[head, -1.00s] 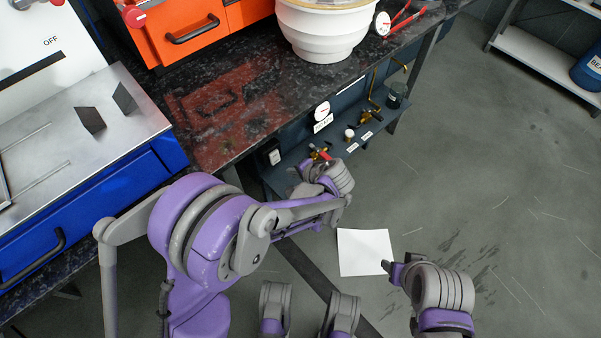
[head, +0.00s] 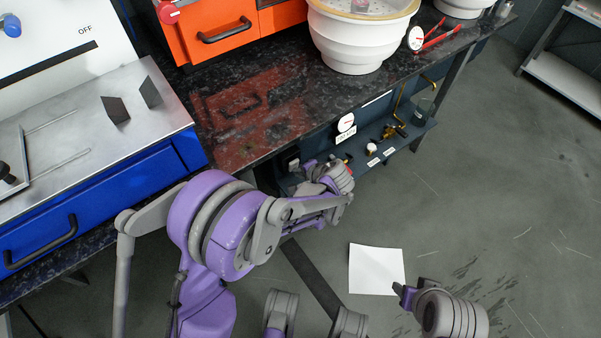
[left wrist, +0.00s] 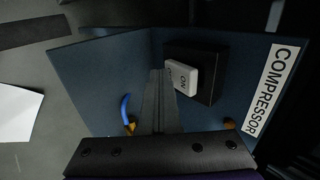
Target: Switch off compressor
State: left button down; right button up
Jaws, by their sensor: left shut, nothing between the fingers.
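The compressor switch is a white rocker (left wrist: 182,77) on a black box (left wrist: 211,72), fixed to a dark blue panel. Beside it is a white label reading COMPRESSOR (left wrist: 271,90). In the head view the switch box (head: 293,163) shows small under the counter. My left gripper (left wrist: 157,76) is shut and empty, its tips just left of the rocker in the wrist view. I cannot tell if they touch it. In the head view the left gripper (head: 310,168) is at the shelf under the counter. My right gripper (head: 399,289) hangs over the floor; its jaw state is unclear.
The dark counter edge (head: 330,112) lies above the shelf. A gauge (head: 346,123), valves and a brass pipe stand along the shelf to the right. White paper (head: 376,269) lies on the floor.

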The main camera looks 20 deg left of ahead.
pick_arm(q)
jog(key=shift+r, duration=0.2)
pick_arm(e)
jog(key=shift+r, duration=0.1)
pick_arm(q)
jog(key=shift+r+p, duration=0.55)
jog(key=shift+r, duration=0.15)
pick_arm(e)
jog(key=shift+s+r, duration=0.1)
jog(key=shift+r, duration=0.4)
